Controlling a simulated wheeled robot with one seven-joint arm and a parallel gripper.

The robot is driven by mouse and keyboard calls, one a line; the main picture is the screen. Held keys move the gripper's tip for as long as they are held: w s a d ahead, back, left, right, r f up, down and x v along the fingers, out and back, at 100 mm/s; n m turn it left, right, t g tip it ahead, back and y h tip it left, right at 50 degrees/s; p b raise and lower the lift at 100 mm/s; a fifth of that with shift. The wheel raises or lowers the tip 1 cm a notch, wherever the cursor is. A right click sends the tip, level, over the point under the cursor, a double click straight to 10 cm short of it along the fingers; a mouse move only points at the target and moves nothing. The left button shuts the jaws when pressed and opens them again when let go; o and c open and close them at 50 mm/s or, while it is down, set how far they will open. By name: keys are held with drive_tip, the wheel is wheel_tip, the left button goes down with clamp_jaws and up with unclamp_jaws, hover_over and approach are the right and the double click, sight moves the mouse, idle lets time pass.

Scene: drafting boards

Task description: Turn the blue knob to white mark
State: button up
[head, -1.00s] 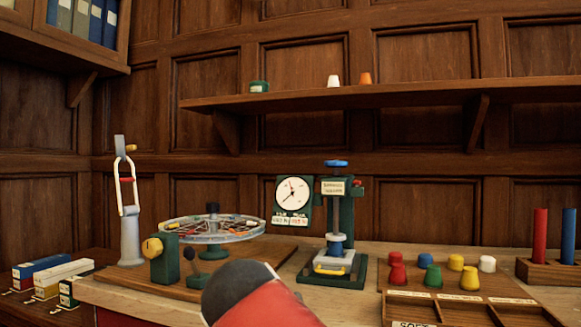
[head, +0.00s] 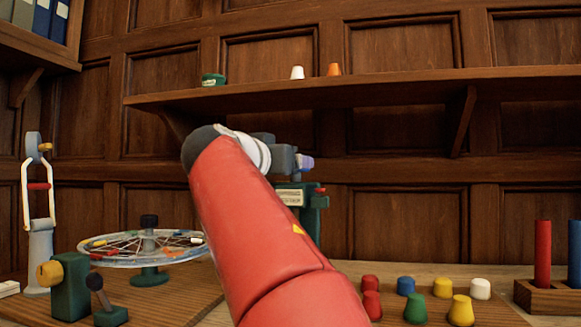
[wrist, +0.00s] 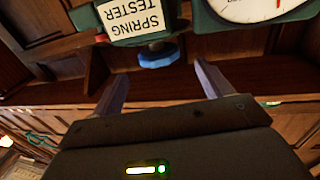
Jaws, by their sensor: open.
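The spring tester is a green stand with a cream label (head: 291,196). In the upside-down wrist view, its label (wrist: 135,20) reads SPRING TESTER. The blue knob (wrist: 160,54) at its top lies beyond my fingertips, between their lines. My gripper (wrist: 162,72) is open and empty, with a lavender finger on each side. In the head view my gripper (head: 300,162) is over the tester's top and hides the knob. The white dial (wrist: 252,8) with a red hand is partly in the wrist view. I cannot make out a white mark on the knob.
A spoked wheel (head: 128,249) and a white-armed stand (head: 39,245) are at the left. Several coloured caps (head: 442,287) and a rack with red and blue rods (head: 553,296) are at the right. A wall shelf (head: 400,91) runs above and behind the tester.

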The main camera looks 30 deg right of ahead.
drive_tip(key=p+x, duration=0.1)
drive_tip(key=x, duration=0.5)
drive_tip(key=shift+w+d, duration=0.15)
drive_tip(key=shift+d, duration=0.05)
drive_tip(key=c, duration=1)
